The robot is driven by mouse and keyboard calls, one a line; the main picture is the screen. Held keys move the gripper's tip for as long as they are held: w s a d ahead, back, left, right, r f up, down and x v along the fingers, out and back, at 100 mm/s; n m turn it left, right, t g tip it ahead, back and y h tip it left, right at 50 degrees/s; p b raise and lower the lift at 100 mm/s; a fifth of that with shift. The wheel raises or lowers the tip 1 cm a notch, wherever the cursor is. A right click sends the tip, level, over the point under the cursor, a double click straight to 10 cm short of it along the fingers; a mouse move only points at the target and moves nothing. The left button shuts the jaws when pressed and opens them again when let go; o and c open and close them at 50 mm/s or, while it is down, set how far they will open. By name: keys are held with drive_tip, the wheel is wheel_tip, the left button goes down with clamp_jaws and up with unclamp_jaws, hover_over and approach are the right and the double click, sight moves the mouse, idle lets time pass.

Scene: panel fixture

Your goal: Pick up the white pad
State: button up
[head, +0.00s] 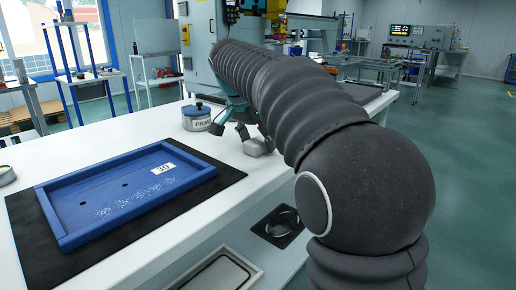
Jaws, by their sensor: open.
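A small pale grey-white block (257,147), which looks like the white pad, lies on the white table in the head view, right of the lidded jar. My gripper (242,131), dark with teal parts, hangs pointing down just above and behind it. Its dark fingertips are spread apart and nothing shows between them. One fingertip overlaps the block's upper edge in the picture; I cannot tell whether they touch. My arm hides part of the gripper and the table behind it.
A jar labelled "PRIM" (197,117) stands close left of the gripper. A blue panel tray (58,231) marked 30 lies on a black mat (225,176) at the left. A round tin (6,176) is at the left edge. Below the table's front edge are a shelf and recessed trays.

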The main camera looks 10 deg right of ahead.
sight(260, 141)
drive_tip(key=shift+f, duration=0.1)
drive_tip(key=shift+c, duration=0.2)
drive_tip(key=c, duration=1.1)
drive_tip(key=shift+r, duration=0.6)
drive_tip(key=r, duration=0.2)
drive_tip(key=r+p, duration=0.1)
drive_tip(key=shift+s+d+r, duration=0.25)
drive_tip(key=shift+s+d, duration=0.05)
drive_tip(key=shift+d, duration=0.05)
drive_tip(key=s+d+r, duration=0.6)
drive_tip(key=s+d, duration=0.1)
drive_tip(key=s, duration=0.1)
drive_tip(key=shift+s+r, duration=0.15)
